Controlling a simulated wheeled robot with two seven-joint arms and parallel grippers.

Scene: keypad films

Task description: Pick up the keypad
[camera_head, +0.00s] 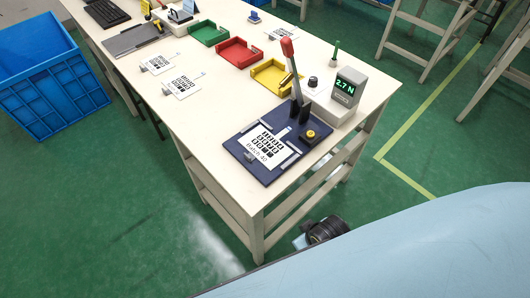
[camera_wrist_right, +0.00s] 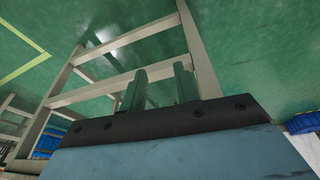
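A white keypad film (camera_head: 269,148) with black key shapes and the print "Batch 40" lies on a dark blue fixture plate (camera_head: 249,164) at the table's near corner. A lever with a red handle (camera_head: 288,47) rises at the plate's far side. Other printed sheets, one (camera_head: 184,84) and another (camera_head: 157,64), lie further left on the table. My right gripper (camera_wrist_right: 160,78) shows in the wrist view with its two fingers apart and nothing between them. It faces the table's wooden frame and the green floor, away from the keypad. My left gripper is not in view.
A yellow tray (camera_head: 270,77), a red tray (camera_head: 239,53) and a green tray (camera_head: 208,33) stand in a row. A force display (camera_head: 347,88) reading 2.7 N stands right of the lever. A blue crate (camera_head: 45,77) is on the floor at left. The table's left front strip is clear.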

